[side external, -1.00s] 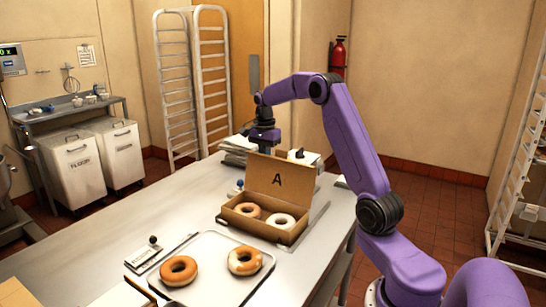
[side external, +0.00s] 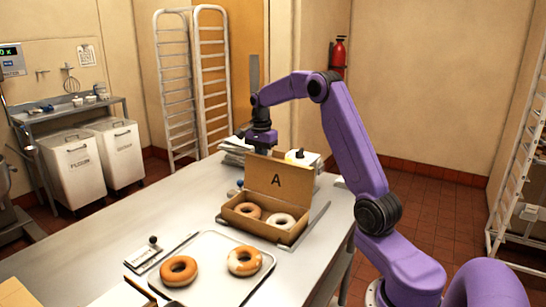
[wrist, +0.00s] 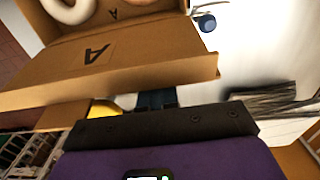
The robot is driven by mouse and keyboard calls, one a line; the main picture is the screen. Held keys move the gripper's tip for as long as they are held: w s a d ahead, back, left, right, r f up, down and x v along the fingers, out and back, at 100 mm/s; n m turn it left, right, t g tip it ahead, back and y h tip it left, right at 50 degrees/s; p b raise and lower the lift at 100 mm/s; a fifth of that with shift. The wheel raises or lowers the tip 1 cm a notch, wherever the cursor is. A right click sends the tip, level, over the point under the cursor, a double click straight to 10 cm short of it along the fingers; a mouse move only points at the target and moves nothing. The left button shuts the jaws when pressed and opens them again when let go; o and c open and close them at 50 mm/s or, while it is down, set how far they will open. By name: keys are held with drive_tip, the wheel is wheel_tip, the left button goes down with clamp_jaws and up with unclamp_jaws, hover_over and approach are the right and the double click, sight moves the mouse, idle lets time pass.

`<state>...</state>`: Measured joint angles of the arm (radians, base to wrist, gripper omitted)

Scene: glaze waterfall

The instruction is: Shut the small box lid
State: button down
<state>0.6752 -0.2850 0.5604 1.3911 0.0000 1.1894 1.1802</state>
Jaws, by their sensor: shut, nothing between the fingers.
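The small brown cardboard box (side external: 253,224) stands open on the table with two donuts inside, one caramel-coloured (side external: 247,210) and one white (side external: 281,220). Its lid (side external: 279,181), marked "A", stands up and leans back at the far side. The lid also fills the upper left of the wrist view (wrist: 150,55). My gripper (side external: 262,150) is behind the lid, near its top edge, and its fingertips are hidden in the side view. In the wrist view the dark fingers (wrist: 156,98) are together and empty, close to the lid's edge; contact cannot be told.
A metal tray (side external: 218,273) with two glazed donuts lies in front of the box. Stacked papers (side external: 236,147) and a white container with a yellow top (side external: 303,158) stand behind it. The table's left side (side external: 100,225) is mostly clear.

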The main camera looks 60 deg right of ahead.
drive_tip(key=shift+a, duration=3.5)
wheel_tip(320, 180, up, 6)
